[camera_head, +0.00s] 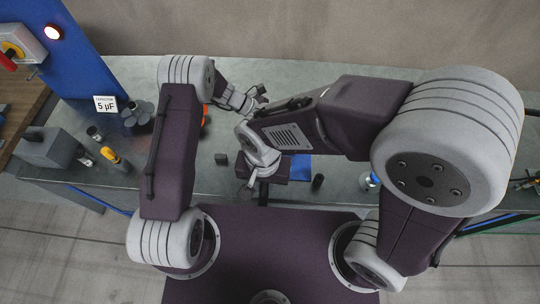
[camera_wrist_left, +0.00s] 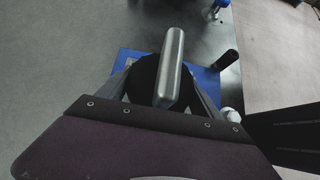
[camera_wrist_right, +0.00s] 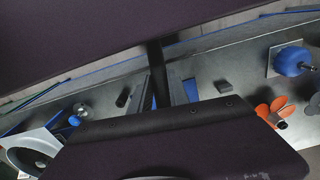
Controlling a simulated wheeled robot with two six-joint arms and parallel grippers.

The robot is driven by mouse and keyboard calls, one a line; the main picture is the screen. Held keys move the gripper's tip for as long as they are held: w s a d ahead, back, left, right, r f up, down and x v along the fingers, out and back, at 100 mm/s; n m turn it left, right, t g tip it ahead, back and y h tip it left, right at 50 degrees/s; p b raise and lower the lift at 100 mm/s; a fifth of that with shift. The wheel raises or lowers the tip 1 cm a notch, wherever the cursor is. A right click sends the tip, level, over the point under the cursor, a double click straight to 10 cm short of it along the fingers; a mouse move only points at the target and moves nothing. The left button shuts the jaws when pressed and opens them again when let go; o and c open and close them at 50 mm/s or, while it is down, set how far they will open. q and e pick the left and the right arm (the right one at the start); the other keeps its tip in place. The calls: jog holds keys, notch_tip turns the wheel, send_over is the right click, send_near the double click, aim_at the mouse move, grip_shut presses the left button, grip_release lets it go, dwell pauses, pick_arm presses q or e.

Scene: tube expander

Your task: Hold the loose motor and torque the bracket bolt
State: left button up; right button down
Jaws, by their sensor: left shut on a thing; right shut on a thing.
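My left gripper (camera_wrist_left: 165,95) is shut on a silver, rounded metal body, seemingly the motor (camera_wrist_left: 172,65), with a dark round part behind it. In the head view my left gripper (camera_head: 254,102) is over the middle of the bench and its held thing is hard to make out. My right gripper (camera_wrist_right: 166,92) is shut on a dark upright handle or shaft (camera_wrist_right: 156,60). In the head view my right gripper (camera_head: 262,172) is low near the bench's front edge, beside a blue mat (camera_head: 299,168). The bracket and its bolt cannot be made out; my right arm covers much of that area.
A small dark block (camera_head: 221,159) and a black cylinder (camera_head: 318,181) stand near the front edge. A dark fan (camera_head: 137,115), a yellow-bodied part (camera_head: 112,157) and a grey box (camera_head: 47,148) are at left.

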dwell(0.8)
pick_arm(q)
jog(key=o, duration=2.2)
jog(key=shift+c, duration=0.2)
